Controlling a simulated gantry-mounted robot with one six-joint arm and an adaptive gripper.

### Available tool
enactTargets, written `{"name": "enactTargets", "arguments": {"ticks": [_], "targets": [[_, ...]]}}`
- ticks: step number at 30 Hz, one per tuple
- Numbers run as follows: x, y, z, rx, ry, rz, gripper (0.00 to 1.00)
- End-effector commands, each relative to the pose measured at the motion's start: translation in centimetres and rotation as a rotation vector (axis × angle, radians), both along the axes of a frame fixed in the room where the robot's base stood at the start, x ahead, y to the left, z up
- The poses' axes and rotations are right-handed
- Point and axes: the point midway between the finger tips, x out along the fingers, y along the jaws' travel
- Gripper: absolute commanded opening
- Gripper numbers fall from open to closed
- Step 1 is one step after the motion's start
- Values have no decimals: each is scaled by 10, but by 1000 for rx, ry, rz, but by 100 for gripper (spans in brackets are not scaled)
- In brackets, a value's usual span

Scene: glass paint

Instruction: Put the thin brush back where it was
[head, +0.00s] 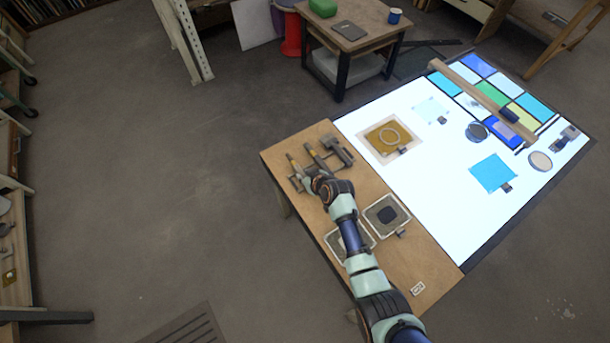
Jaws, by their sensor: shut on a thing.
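My gripper (317,180) is low over the wooden side table, at the near side of a dark brush rest (341,152). It is shut on a brush, taken as the thin brush, but the jaws and the held part are small and largely hidden by my wrist. Two light wooden handles show at the rest, one at the left (293,161) and one in the middle (312,151). They lie close together beside my gripper. I cannot tell clearly whether either handle runs into the jaws.
Two square trays stand on the wooden table (410,262), one partly behind my arm, the other (387,214) beside it. A glowing light table (450,215) adjoins at the right, with glass pieces, a wooden bar (480,98) and small dishes. The floor at left is clear.

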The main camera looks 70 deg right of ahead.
Motion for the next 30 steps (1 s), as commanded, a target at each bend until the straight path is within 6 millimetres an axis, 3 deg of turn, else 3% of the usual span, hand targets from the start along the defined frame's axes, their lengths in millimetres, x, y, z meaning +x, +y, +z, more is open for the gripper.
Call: {"name": "enactTargets", "arguments": {"ticks": [27, 28, 30], "targets": [[0, 0, -6, -1, -1, 0, 0], [0, 0, -5, -1, -1, 0, 25], [0, 0, -5, -1, -1, 0, 37]]}}
